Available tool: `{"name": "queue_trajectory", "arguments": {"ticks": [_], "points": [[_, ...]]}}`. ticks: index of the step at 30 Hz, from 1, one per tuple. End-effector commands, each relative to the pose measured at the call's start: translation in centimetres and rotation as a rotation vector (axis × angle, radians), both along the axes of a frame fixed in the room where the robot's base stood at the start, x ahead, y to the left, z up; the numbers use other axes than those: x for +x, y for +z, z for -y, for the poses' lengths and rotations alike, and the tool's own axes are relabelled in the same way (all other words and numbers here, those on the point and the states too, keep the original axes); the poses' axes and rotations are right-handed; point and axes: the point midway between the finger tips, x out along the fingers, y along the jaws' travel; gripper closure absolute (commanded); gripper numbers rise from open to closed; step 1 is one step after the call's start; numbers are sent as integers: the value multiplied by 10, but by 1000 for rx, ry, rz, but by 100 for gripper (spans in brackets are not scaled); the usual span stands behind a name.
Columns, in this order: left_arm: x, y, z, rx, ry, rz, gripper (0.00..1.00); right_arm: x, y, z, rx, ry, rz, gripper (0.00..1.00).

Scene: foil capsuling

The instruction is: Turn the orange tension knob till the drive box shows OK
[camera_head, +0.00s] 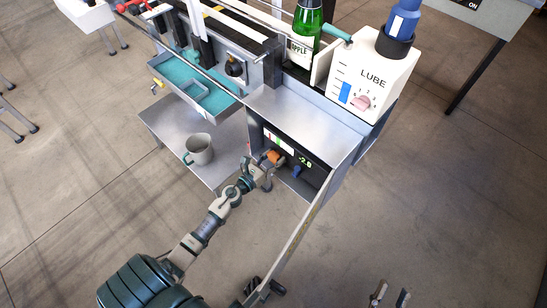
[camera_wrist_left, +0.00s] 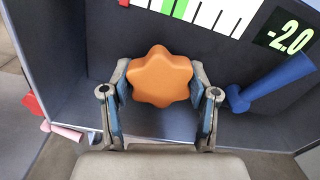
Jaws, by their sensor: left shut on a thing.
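The orange tension knob (camera_head: 274,156) is on the dark front of the drive box (camera_head: 305,118). In the left wrist view the knob (camera_wrist_left: 160,75) is star-shaped. My left gripper (camera_head: 265,168) has its fingers on both sides of the knob, shut on it; the fingers also show in the wrist view (camera_wrist_left: 161,100). The display (camera_head: 304,161) reads -2.0 in green. Beside it is a white scale (camera_wrist_left: 190,12) with a green band and a red mark. No OK shows. Two fingertips of my right gripper (camera_head: 390,294) show apart at the bottom edge, empty.
A blue lever (camera_wrist_left: 270,90) sticks out right of the knob. A grey mug (camera_head: 199,149) stands on the low shelf at left. A white LUBE box (camera_head: 372,75) and a green bottle (camera_head: 305,33) stand above. Open floor lies in front.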

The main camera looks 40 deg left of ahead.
Motion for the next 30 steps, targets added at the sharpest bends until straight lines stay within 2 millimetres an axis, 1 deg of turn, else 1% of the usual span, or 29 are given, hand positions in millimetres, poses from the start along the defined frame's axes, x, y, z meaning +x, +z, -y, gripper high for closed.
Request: {"name": "queue_trajectory", "arguments": {"ticks": [10, 17, 23, 30], "points": [[1, 1, -2, 0, 9, 0, 75, 0, 1, -2, 6, 1, -1, 60], [1, 2, -2, -66, 7, -3, 75, 2, 0, -1, -6, 0, -20, 60], [1, 3, -2, -199, 7, -13, 75, 5, -10, -2, -30, 3, -99, 60], [1, 3, -4, -419, 10, -32, 75, 12, -23, -2, -65, 4, -209, 60]]}}
